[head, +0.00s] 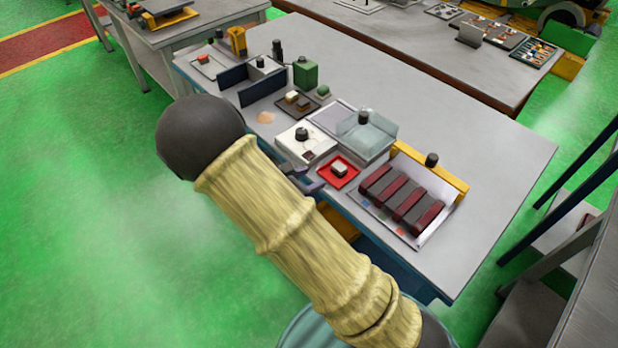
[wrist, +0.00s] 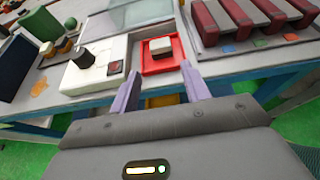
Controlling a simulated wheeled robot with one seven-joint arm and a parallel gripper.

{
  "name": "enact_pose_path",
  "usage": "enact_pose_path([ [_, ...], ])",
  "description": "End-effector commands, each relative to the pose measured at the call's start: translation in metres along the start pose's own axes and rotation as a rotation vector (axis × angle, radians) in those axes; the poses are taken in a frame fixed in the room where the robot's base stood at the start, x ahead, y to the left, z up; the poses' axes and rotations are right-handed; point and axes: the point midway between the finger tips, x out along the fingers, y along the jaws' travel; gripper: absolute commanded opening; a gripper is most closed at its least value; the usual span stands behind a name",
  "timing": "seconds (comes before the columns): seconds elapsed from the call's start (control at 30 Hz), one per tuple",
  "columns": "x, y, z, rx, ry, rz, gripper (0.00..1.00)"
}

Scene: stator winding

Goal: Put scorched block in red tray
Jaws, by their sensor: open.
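The red tray (head: 327,180) lies flat near the table's front edge; it also shows in the wrist view (wrist: 150,66). A small block (head: 339,169) with a pale top and darker brownish sides sits inside the red tray; it also shows in the wrist view (wrist: 160,46). I cannot tell for certain whether this is the scorched block. My gripper (wrist: 161,76) is open and empty, its two purple fingers apart and pointing toward the tray from the front edge. In the head view my arm hides part of the gripper.
A white box with a black knob (wrist: 95,65) stands left of the red tray. A rack of dark red and grey bars (head: 402,203) stands right. Behind is a clear-screened station (head: 368,135). A dark tray (head: 296,103) holds small blocks farther left. The table's right end is clear.

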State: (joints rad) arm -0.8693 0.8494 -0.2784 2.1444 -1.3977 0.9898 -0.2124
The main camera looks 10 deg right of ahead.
Motion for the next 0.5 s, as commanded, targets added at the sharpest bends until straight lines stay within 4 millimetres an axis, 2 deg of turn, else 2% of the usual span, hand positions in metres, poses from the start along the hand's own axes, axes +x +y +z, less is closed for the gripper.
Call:
enact_pose_path([
  [0.17, 0.001, -0.001, 0.001, 0.006, 0.004, -0.006, 0.47],
  [0.27, 0.005, -0.013, 0.005, 0.055, 0.041, -0.052, 0.47],
  [0.37, 0.011, -0.04, 0.011, 0.177, 0.126, -0.16, 0.47],
  [0.5, 0.012, -0.091, 0.02, 0.467, 0.303, -0.385, 0.47],
])
